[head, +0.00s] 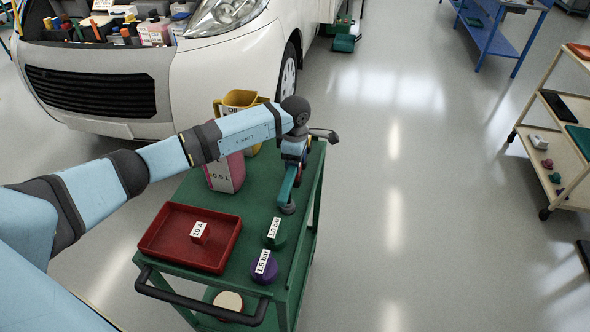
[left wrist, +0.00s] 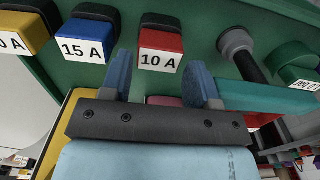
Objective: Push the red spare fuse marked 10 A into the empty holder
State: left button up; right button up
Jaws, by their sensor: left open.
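A red block marked 10 A (head: 200,232) lies in the red tray (head: 160,253) on the green cart. My left gripper (head: 294,152) hangs over the cart's right side, well away from the tray. In the left wrist view its two blue fingers (left wrist: 160,72) are apart with nothing held between them. Beyond them a red fuse marked 10 A (left wrist: 160,61), a blue one marked 15 A (left wrist: 88,48) and a yellow one (left wrist: 22,46) sit in a row by black parts on green. I cannot tell whether both 10 A pieces are the same. No empty holder is clearly visible. My right gripper is out of view.
A green piece marked 1.0 bar (head: 275,232) and a purple piece marked 1.5 bar (head: 264,268) stand right of the tray. A pink-white carton (head: 225,175) and a yellow jug (head: 240,99) stand behind. The white motorhome (head: 215,75) is beyond; open floor lies right.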

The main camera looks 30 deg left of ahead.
pick_arm(q)
jog(key=shift+f, duration=0.8)
jog(key=c, duration=0.6)
jog(key=shift+o, duration=0.2)
notch_tip(320, 180, up, 20)
jog(key=b, duration=0.1)
jog(key=shift+b, duration=0.4)
